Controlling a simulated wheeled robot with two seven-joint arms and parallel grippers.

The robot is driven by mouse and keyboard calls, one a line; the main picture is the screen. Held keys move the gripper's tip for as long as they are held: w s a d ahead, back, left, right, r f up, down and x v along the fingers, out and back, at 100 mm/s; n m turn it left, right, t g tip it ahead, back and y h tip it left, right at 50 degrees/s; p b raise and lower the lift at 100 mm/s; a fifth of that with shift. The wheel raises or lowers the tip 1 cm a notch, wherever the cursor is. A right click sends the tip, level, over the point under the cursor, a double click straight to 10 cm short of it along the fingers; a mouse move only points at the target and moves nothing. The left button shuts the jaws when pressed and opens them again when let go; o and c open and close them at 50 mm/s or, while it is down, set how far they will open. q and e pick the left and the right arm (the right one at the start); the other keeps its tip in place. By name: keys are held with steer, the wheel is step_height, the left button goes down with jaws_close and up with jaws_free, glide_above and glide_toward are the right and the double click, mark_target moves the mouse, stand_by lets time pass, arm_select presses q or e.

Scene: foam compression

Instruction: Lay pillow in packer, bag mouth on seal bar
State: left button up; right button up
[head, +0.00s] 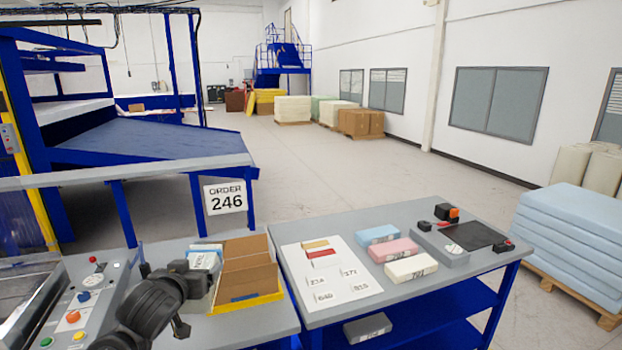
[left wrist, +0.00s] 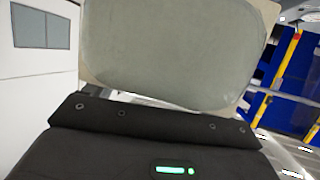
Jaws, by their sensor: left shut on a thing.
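My left gripper (head: 190,281) shows as a dark shape at the lower left in the head view, over the near bench. In the left wrist view its dark body (left wrist: 155,140) fills the bottom, and a pale grey-green, flat, rounded piece with beige corners (left wrist: 175,50) stands just beyond its edge. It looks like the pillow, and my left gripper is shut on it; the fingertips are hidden. A machine with a grey control panel (head: 84,296), probably the packer, is cut off at the lower left. I cannot make out its seal bar. My right gripper is not in view.
The right table (head: 335,312) carries a card sheet (head: 330,275), coloured foam blocks (head: 389,250) and a grey device (head: 441,247). A blue sloped table (head: 150,142) stands behind.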

arm_select(q)
steer(key=s+d+r, duration=0.5)
steer(key=s+r, duration=0.1)
steer(key=s, duration=0.2)
step_height(320, 180, down, 15)
steer(key=b, duration=1.4)
steer(key=shift+s+a, duration=0.15)
steer(key=shift+a, duration=0.05)
steer(key=s+d+f+m+g+h, duration=0.1)
steer(key=s+d+f+m+h, duration=0.4)
steer(key=s+d+f, duration=0.5)
steer(key=d+f+h, duration=0.1)
steer(key=d+f, duration=0.1)
steer(key=d, duration=0.3)
steer(key=shift+s+f+m+g+h, duration=0.3)
steer(key=shift+s+f+m+h, duration=0.05)
steer(key=shift+m+h, duration=0.05)
